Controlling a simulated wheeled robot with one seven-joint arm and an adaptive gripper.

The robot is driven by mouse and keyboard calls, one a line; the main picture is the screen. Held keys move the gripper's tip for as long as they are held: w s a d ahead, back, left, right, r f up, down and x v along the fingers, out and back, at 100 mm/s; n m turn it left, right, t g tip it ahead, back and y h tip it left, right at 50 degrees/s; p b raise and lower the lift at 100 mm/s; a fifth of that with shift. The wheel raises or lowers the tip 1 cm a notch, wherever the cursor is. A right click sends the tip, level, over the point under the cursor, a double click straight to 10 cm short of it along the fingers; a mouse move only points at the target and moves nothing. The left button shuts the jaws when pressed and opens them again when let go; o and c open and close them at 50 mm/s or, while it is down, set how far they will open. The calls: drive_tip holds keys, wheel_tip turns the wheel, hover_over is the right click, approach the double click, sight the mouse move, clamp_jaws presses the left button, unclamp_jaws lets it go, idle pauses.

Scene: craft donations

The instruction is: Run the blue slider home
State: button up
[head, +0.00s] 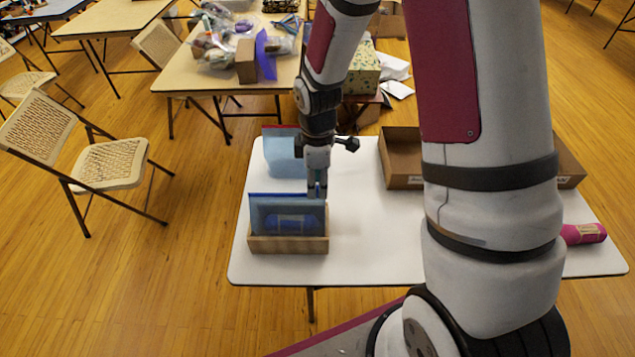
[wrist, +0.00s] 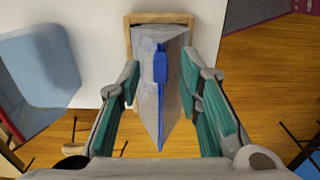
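A clear bluish zip bag (head: 268,213) stands upright in a light wooden holder (head: 290,244) at the table's front left. Blue contents show through its front. A blue zip track (head: 272,194) runs along its top edge. In the wrist view the bag (wrist: 172,95) is seen from above, and the blue slider (wrist: 160,62) sits on the track towards its upper end. My gripper (head: 317,190) is at the right end of the bag's top. In the wrist view my gripper (wrist: 160,105) is open, one teal-padded finger on each side of the bag, with gaps to both.
A second pale blue bag (head: 284,158) with a red top edge stands behind; it also shows at the left in the wrist view (wrist: 38,75). A brown cardboard box (head: 400,160) and a magenta roll (head: 582,234) are to the right. The white table (head: 365,255) is clear between.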

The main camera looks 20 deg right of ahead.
sight(317, 187)
wheel_tip(317, 187, up, 11)
drive_tip(key=shift+r, duration=0.15)
idle(0.6)
